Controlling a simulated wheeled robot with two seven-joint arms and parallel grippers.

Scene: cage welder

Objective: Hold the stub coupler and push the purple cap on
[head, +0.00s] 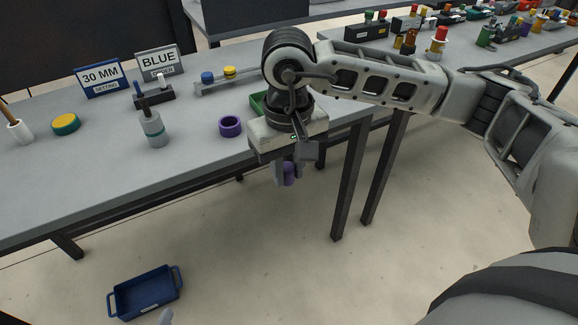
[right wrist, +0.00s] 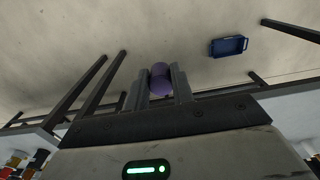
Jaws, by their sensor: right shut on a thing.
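My right gripper (head: 288,174) hangs pointing down off the front edge of the table. It is shut on a small purple cylinder, most likely the purple cap (head: 289,173). The cap also shows between the two fingers in the right wrist view (right wrist: 160,79). A grey upright cylinder with a dark stem (head: 153,130), possibly the stub coupler, stands on the table to the left. A short, hollow purple ring (head: 230,127) lies between it and my right gripper. A small pale tip at the bottom edge may be my left gripper (head: 166,318); its jaws cannot be made out.
The grey table (head: 190,165) also bears a "30 MM" sign (head: 102,78), a "BLUE" sign (head: 159,63), a yellow-green disc (head: 66,124) and a green tray (head: 258,103) partly behind my gripper. A blue bin (head: 146,292) is on the floor. The floor below my gripper is clear.

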